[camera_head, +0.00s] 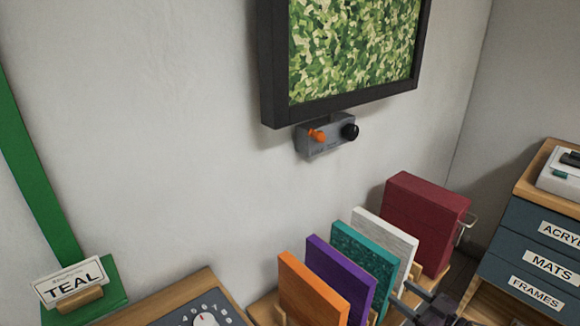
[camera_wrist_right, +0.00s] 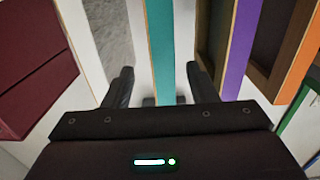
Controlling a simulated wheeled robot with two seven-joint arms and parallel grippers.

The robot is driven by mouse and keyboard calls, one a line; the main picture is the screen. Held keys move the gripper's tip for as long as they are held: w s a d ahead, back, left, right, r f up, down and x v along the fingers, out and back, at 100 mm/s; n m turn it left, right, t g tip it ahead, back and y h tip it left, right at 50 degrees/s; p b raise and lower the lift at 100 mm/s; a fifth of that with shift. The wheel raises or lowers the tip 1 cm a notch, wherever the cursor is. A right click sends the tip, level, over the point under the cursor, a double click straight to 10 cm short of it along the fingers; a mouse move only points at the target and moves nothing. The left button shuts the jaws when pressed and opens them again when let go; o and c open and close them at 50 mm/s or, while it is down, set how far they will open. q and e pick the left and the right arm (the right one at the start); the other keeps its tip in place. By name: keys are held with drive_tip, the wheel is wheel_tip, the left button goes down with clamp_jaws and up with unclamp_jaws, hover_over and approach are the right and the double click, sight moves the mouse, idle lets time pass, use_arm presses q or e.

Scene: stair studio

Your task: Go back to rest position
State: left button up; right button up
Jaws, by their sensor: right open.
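My right gripper (camera_head: 412,299) is at the bottom right of the head view, close to the near edge of the teal panel (camera_head: 362,262). In the right wrist view its two dark fingers (camera_wrist_right: 158,88) are spread apart, with the teal panel (camera_wrist_right: 161,45) lined up in the gap between them. The fingers do not press on it; I cannot tell how deep between them its edge is. The panel stands upright in its row. My left gripper is not in view.
Orange (camera_head: 312,290), purple (camera_head: 340,278) and white (camera_head: 385,238) panels and a dark red block (camera_head: 425,220) stand close around. A drawer cabinet (camera_head: 530,262) is at the right. A TEAL card (camera_head: 75,282) stands left. A framed green picture hangs above a knobbed box (camera_head: 325,136).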

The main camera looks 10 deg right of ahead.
drive_tip(key=s+d+f+m+g+h+p, duration=0.1)
drive_tip(key=s+d+f+m+h+p, duration=0.15)
drive_tip(key=f, duration=0.35)
drive_tip(key=s+d+f+m+h+p, duration=0.1)
drive_tip(key=d+f+h, duration=0.25)
drive_tip(key=f, duration=0.25)
drive_tip(key=s+a+f+m+g+h+p, duration=0.1)
drive_tip(key=s+a+f+g+h+p, duration=0.25)
drive_tip(key=s+f, duration=1)
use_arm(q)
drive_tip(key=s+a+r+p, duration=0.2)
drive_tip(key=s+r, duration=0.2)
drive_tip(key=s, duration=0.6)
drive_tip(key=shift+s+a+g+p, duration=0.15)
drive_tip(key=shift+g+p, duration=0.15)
use_arm(e)
drive_tip(key=s+a+f+g, duration=0.5)
drive_tip(key=s+a, duration=0.3)
drive_tip(key=s, duration=0.4)
drive_tip(key=s+a+f+g, duration=0.5)
drive_tip(key=s+a+f, duration=0.2)
drive_tip(key=s, duration=0.5)
drive_tip(key=shift+a+n, duration=0.45)
drive_tip(key=shift+a, duration=0.1)
drive_tip(key=shift+y, duration=0.25)
